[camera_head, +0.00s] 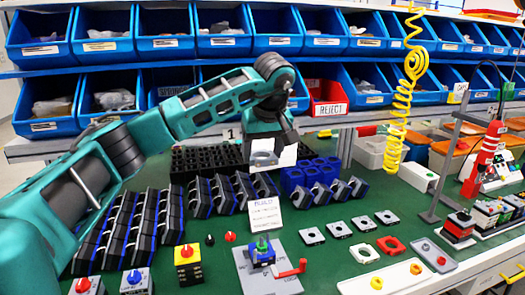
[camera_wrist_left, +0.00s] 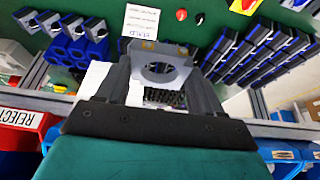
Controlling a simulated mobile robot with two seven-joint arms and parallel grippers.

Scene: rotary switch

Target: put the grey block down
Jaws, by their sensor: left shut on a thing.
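The grey block (camera_head: 263,158) is a squarish grey piece with a large round hole. My left gripper (camera_head: 268,143) is shut on it and holds it in the air over the far part of the green table (camera_head: 335,262). In the left wrist view the block (camera_wrist_left: 184,72) sits between the two dark fingers of the gripper (camera_wrist_left: 160,62), with its hole facing the camera. The fingers hide its side edges. My right gripper is not in view.
Several grey square plates (camera_head: 312,236) lie on the table at centre right. Dark switch housings (camera_head: 165,220) stand in rows at left. A red REJECT bin (camera_head: 329,108) is behind.

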